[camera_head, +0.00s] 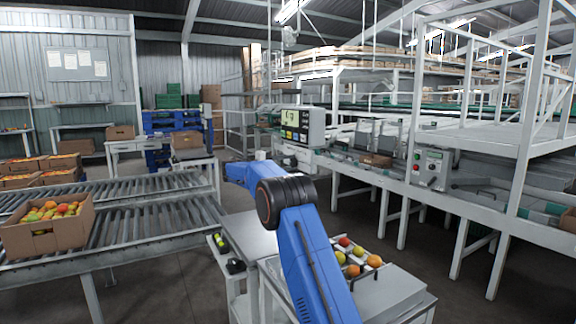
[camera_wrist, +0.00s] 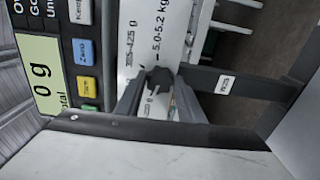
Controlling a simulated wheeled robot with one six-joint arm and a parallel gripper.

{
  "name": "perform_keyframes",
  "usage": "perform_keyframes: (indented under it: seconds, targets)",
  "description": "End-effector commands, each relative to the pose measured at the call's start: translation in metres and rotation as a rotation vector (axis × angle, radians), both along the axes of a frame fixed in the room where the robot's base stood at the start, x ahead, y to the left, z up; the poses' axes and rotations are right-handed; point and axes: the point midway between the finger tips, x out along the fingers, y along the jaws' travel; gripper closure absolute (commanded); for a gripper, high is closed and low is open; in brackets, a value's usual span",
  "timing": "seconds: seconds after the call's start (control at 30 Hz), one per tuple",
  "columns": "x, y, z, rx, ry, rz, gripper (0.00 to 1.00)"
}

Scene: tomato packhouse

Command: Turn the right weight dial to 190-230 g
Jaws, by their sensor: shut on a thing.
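In the wrist view, my gripper (camera_wrist: 158,98) is closed around a small dark dial knob (camera_wrist: 157,77), with one finger on each side. The knob sits on a white label plate (camera_wrist: 145,30) that appears turned sideways, with "5.0-5.2 kg" and what looks like "325-425 g" printed around it. Other markings are hidden by the fingers, and the knob's pointer setting cannot be read. Beside the plate, a display (camera_wrist: 40,75) reads 0 g. In the head view, the grey indicator box (camera_head: 302,125) stands beyond my blue arm; the gripper and knob cannot be made out there.
Coloured buttons, including a blue one (camera_wrist: 85,51) and a yellow one (camera_wrist: 87,88), lie close to the fingers. A tray of tomatoes (camera_head: 377,278) stands right of my arm. A roller conveyor (camera_head: 150,210) runs left, bearing a tomato carton (camera_head: 40,238). A control box (camera_head: 431,166) is on the line at right.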

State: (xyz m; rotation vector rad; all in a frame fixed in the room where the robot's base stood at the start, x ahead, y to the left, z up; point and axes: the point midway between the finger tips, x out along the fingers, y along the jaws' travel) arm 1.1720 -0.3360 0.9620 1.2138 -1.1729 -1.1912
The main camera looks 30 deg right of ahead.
Motion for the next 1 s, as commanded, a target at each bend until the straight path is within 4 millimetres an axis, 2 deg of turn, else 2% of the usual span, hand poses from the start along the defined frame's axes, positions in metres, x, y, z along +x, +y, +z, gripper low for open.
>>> perform_keyframes:
  seconds: [0.03, 0.07, 0.1, 0.13, 0.43, 0.57, 0.77, 1.0]
  targets:
    - [0.001, 0.001, -0.001, 0.000, 0.001, 0.003, 0.87]
    - [0.001, 0.001, -0.001, 0.000, 0.001, 0.003, 0.60]
    - [0.001, 0.001, -0.001, 0.000, 0.000, 0.003, 0.51]
    - [0.001, 0.001, 0.000, 0.000, 0.000, 0.002, 0.47]
    - [0.000, 0.001, 0.000, 0.000, 0.000, 0.001, 0.47]
    - [0.000, 0.009, 0.000, 0.000, 0.000, 0.002, 0.47]
    - [0.000, 0.042, 0.000, 0.000, 0.000, 0.003, 0.47]
    - [-0.002, 0.090, 0.000, 0.000, 0.000, 0.003, 0.47]
